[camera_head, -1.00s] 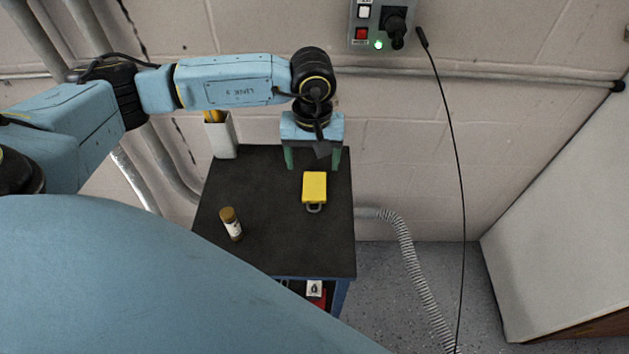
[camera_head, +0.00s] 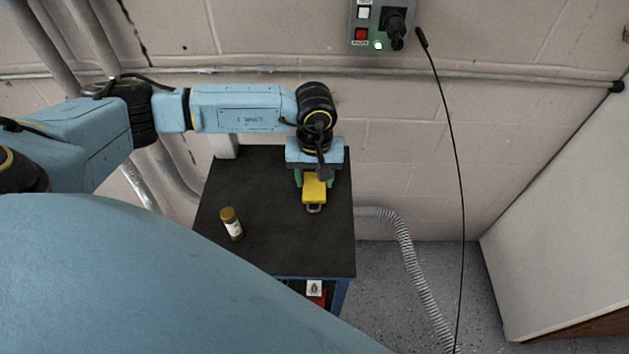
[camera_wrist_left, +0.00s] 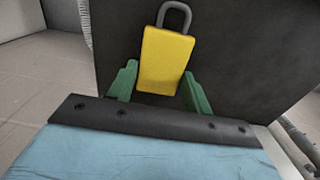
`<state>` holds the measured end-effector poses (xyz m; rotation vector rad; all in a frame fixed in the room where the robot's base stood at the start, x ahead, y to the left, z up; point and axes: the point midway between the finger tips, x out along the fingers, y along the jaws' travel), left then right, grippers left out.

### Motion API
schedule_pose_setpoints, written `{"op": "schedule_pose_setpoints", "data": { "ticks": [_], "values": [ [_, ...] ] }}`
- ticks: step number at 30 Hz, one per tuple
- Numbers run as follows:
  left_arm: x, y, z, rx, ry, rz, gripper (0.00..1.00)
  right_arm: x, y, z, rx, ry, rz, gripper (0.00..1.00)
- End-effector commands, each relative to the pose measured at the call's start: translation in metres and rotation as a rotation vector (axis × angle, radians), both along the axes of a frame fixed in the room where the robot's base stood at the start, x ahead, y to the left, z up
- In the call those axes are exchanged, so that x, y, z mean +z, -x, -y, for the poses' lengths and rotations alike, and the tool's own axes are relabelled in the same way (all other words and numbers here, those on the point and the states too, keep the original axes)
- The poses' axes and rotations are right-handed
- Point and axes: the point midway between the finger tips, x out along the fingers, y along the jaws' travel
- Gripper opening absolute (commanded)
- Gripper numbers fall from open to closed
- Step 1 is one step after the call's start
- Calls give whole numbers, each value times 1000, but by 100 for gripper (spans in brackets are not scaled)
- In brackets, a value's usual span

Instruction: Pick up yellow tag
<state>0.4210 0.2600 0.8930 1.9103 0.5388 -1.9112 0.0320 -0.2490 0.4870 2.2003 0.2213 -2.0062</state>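The yellow tag (camera_head: 314,192) is a flat yellow block with a grey loop at one end, like a padlock. It lies on the dark top of the small table (camera_head: 275,245), its loop toward the front. My left gripper (camera_head: 314,180) is low over its rear end, with one green finger on each side. In the left wrist view the yellow tag (camera_wrist_left: 166,60) sits between the fingertips (camera_wrist_left: 160,80), which appear to press its sides. The tag's rear end is partly hidden by the gripper in the head view. My right gripper is not in view.
A small bottle with a brown cap (camera_head: 231,224) stands on the table left of the tag. A white holder (camera_head: 225,146) is at the back left, partly behind my arm. A control box (camera_head: 381,25) and a hanging black cable (camera_head: 458,180) are on the wall.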

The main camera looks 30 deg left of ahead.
Motion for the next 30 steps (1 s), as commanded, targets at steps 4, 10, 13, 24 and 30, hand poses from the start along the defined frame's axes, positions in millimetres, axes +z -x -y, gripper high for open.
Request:
{"op": "schedule_pose_setpoints", "data": {
  "ticks": [4, 10, 13, 24, 30],
  "values": [
    [0, 0, 0, 0, 0, 0, 30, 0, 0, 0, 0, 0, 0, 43],
    [0, 0, 0, 1, 0, 0, 24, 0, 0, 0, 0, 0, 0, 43],
    [3, -1, 0, 1, 0, 1, 24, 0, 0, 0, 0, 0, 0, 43],
    [69, -1, -1, 1, 0, 4, 24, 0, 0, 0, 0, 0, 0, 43],
    [95, -1, 0, 0, 0, 2, 24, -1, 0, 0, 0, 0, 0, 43]
  ]
}}
